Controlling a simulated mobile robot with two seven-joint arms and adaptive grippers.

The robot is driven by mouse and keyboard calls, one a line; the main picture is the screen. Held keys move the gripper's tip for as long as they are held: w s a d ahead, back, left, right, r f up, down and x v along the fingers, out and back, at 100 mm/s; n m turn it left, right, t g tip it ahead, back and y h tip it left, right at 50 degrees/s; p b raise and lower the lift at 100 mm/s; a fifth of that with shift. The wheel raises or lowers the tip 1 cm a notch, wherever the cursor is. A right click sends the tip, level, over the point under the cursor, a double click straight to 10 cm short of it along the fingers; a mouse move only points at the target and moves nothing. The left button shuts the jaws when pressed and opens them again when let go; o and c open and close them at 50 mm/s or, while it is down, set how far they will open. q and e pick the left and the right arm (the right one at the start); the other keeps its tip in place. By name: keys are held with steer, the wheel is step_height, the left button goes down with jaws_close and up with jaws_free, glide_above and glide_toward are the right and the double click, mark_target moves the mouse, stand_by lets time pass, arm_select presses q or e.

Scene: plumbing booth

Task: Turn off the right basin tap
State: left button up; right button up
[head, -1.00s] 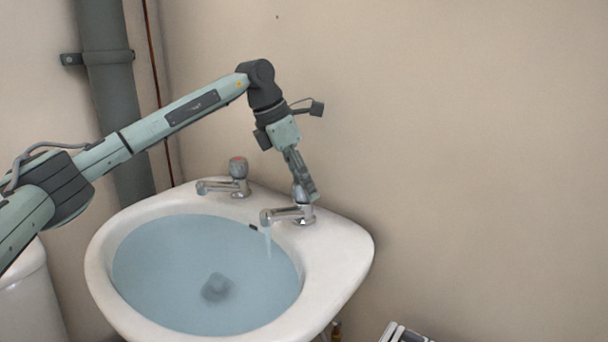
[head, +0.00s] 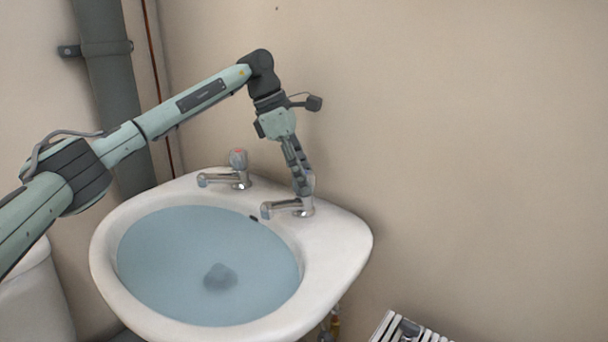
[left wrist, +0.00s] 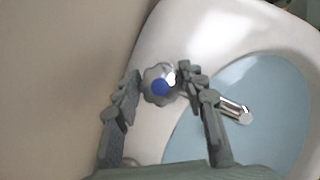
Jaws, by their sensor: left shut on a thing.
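The right basin tap (head: 287,207) is chrome and stands on the right rear of the basin. Its handle has a blue cap and shows between my fingers in the left wrist view (left wrist: 159,86). My left gripper (head: 302,188) comes down from above and is shut on this handle, partly hiding it in the head view. No water stream shows below the right tap's spout. The left tap (head: 226,179), with a red-marked top, stands apart to the left, and no stream shows from it. My right gripper is not in view.
The white basin (head: 345,245) is filled with bluish water (head: 165,250). The beige wall (head: 470,130) is close behind the taps. A grey pipe (head: 115,100) stands at the left. A slatted rack or tray (head: 385,325) is at the lower right.

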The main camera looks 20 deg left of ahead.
arm_select(q)
steer(key=o, duration=1.2)
steer(key=shift+c, duration=0.2)
steer(key=v, duration=1.2)
steer(key=shift+s, duration=0.1)
